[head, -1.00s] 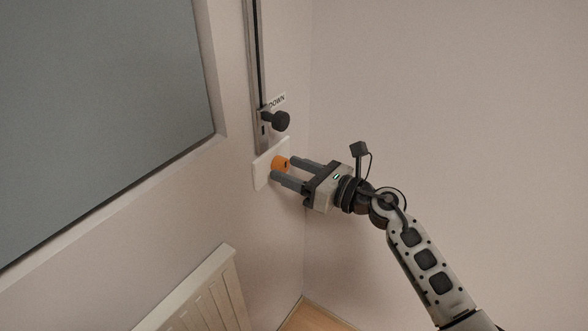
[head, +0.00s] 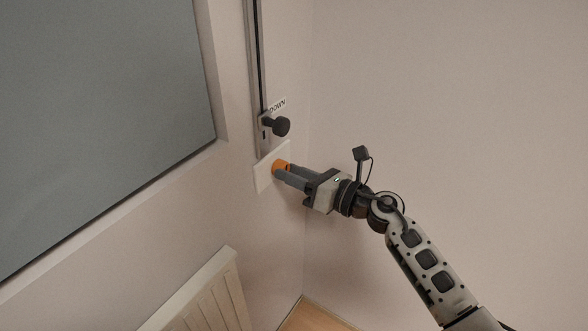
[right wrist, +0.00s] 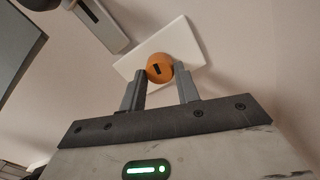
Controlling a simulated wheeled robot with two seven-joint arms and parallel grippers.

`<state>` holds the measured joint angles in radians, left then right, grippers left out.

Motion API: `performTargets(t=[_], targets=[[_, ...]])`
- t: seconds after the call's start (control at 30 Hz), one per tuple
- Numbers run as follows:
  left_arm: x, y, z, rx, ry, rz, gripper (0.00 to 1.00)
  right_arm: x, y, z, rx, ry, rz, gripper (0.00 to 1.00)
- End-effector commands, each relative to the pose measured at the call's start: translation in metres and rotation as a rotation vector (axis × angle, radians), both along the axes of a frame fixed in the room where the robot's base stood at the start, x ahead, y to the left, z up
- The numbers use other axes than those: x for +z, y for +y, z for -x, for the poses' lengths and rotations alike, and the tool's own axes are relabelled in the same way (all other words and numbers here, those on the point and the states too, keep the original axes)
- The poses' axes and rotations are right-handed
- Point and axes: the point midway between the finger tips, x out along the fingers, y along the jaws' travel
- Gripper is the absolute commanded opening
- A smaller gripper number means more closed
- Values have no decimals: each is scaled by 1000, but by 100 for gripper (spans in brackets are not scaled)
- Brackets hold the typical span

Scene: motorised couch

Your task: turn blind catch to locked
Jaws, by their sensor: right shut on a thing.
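The blind catch is an orange round knob (head: 281,166) on a white wall plate (head: 264,175), below the rail in the head view. In the right wrist view the knob (right wrist: 160,68) shows a dark mark on its face, and the white plate (right wrist: 178,42) is behind it. My right gripper (head: 283,171) is shut on the orange knob, with one finger on each side of it. Its fingers (right wrist: 160,80) also show in the right wrist view. No lettering for locked can be read on the plate. My left gripper is not in view.
A vertical rail (head: 259,60) with a black knob (head: 281,126) and a DOWN label (head: 278,105) runs just above the plate. A window or blind panel (head: 100,110) is at left, and a radiator (head: 205,295) is below. The right wall is bare.

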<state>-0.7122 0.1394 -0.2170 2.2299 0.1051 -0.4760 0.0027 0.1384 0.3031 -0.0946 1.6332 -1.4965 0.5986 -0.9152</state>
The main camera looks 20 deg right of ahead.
Motion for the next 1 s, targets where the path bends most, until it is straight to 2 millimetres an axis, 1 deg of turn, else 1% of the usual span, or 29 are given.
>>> performTargets(t=[0.03, 0.4, 0.73, 1.0], targets=[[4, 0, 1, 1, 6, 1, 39, 3, -1, 0, -1, 27, -31, 9], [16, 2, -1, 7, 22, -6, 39, 3, -1, 0, -2, 244, -307, 9], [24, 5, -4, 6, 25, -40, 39, 2, 0, 1, -3, 436, -554, 9], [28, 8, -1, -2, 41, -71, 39, 2, 0, 1, -3, 592, -756, 9]])
